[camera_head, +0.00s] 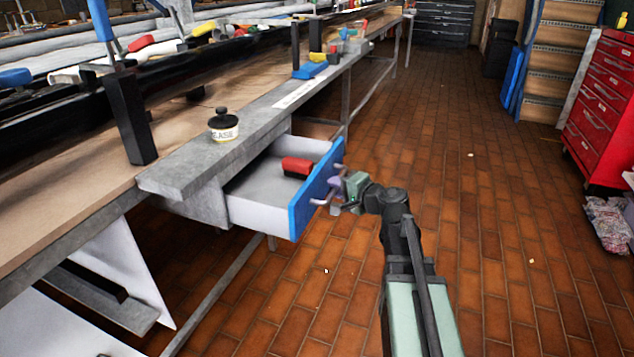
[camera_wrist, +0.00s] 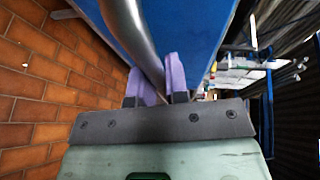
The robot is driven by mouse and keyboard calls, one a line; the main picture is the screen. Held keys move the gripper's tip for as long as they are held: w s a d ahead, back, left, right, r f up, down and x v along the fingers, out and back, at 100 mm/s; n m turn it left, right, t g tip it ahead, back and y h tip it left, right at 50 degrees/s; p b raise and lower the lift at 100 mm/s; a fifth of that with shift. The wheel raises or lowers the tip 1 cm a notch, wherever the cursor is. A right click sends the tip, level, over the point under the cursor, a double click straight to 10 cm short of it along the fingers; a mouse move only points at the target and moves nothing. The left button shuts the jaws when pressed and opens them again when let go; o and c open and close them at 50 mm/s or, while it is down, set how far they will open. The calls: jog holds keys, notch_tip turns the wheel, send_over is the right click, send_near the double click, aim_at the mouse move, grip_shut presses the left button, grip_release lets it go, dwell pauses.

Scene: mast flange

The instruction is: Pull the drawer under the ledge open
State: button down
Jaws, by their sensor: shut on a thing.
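The drawer (camera_head: 262,190) under the grey ledge (camera_head: 205,150) stands well open in the head view, with its white inside showing. Its blue front (camera_head: 316,188) faces my arm, and it also shows in the wrist view (camera_wrist: 205,25). A red block-like thing (camera_head: 297,167) lies inside. My gripper (camera_head: 331,193) is at the blue front, and its purple fingers (camera_wrist: 158,80) are shut on the metal bar handle (camera_wrist: 135,35). In the head view the handle is mostly hidden by the fingers.
A small black-lidded pot (camera_head: 223,125) stands on the ledge. A blue-topped black post (camera_head: 128,115) rises left of it. The workbench (camera_head: 60,205) holds pipes and tools. A red tool cabinet (camera_head: 600,110) stands far right.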

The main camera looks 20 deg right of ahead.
jog(key=shift+s+d, duration=0.75)
jog(key=shift+d, duration=0.1)
jog(key=c, duration=1.1)
grip_release()
jog(key=shift+c, duration=0.2)
jog(key=p+v, duration=0.2)
jog(key=v, duration=0.8)
jog(key=shift+s+d, duration=0.2)
jog(key=shift+s, duration=0.15)
